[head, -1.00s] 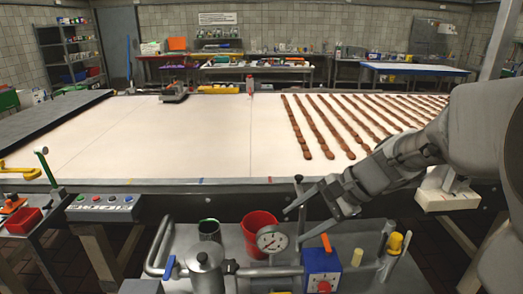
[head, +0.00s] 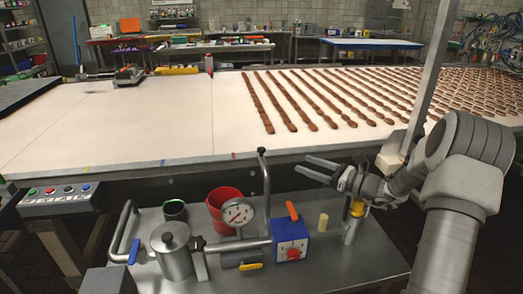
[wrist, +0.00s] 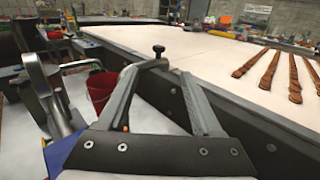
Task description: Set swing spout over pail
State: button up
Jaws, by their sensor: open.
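The red pail (head: 224,210) stands upright on the metal cart behind a round gauge. It also shows in the wrist view (wrist: 99,90), left of the fingers. A grey rod with a black knob (head: 264,176) rises right of the pail and appears to belong to the swing spout; the spout's outlet is not clear. In the wrist view, the black knob (wrist: 158,50) appears ahead, between the fingers' directions. My gripper (head: 304,164) is open and empty, right of the rod and apparently apart from it. The fingers (wrist: 158,75) spread wide in the wrist view.
The cart (head: 345,262) holds a lidded steel pot (head: 173,255), a gauge (head: 238,213), a blue box with an orange lever (head: 291,240) and a yellow-topped post (head: 356,209). The white conveyor (head: 130,125), with rows of brown pieces, lies behind. Its front edge is close to my gripper.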

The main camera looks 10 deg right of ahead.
aim_at(261, 148)
jog(key=x, duration=1.7)
jog(key=shift+f, duration=0.1)
grip_shut()
dwell(0.7)
